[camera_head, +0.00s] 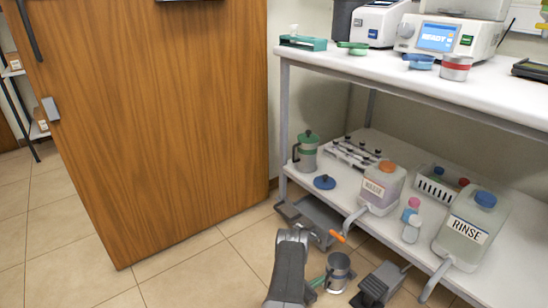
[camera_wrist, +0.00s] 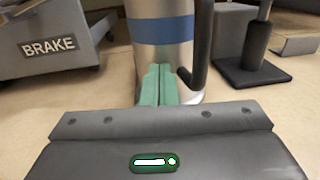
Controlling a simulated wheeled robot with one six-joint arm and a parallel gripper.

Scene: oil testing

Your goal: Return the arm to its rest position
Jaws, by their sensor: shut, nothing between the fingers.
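My arm reaches up from the bottom of the head view. My gripper (camera_head: 317,282) is low, over the floor, and shows as a bit of green beside a metal cup (camera_head: 339,268). In the wrist view, the green fingers (camera_wrist: 159,68) are pressed together and empty. They point at the cup (camera_wrist: 163,55), which has a blue band and a black handle on its right side. The fingers overlap the cup's lower part in the picture, and I cannot tell whether they touch it.
A grey block labelled BRAKE (camera_wrist: 48,46) and a black pedal-like base (camera_wrist: 248,70) flank the cup. A white shelf bench (camera_head: 440,85) stands right, with WASTE (camera_head: 383,187) and RINSE (camera_head: 470,228) jugs below. A wooden cabinet (camera_head: 150,120) stands left. The floor (camera_head: 190,262) between is clear.

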